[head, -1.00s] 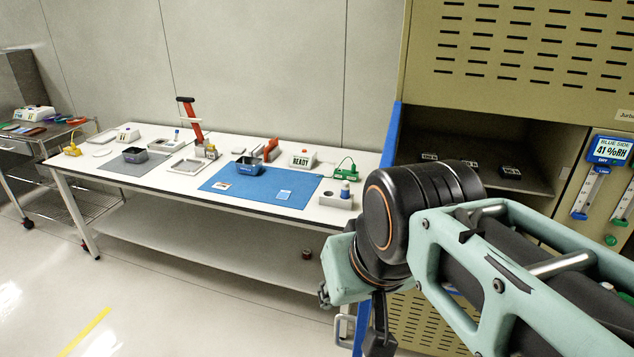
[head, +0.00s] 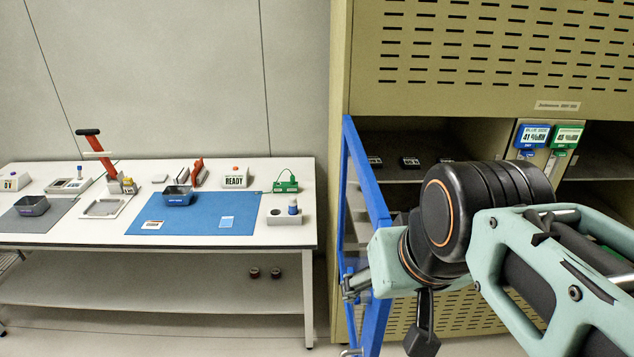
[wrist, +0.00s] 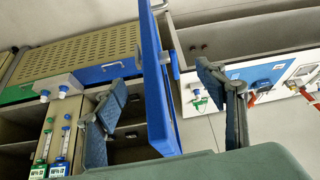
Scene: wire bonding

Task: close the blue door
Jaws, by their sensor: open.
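The blue door (head: 367,178) is a blue frame with a clear pane. It stands open, swung out from the left side of the tan cabinet (head: 470,60). My gripper (head: 358,284) is at the door frame, partly hidden by my own wrist in the head view. In the wrist view my gripper (wrist: 162,82) is open, with one dark padded finger on each side of the blue door (wrist: 153,85). I cannot tell whether either finger touches it.
The cabinet shelf behind the door holds several small dark items (head: 410,161). Blue and green gauges (head: 533,137) hang on the cabinet's middle post. A white workbench (head: 270,235) with a blue mat stands to the left, with a floor gap between it and the door.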

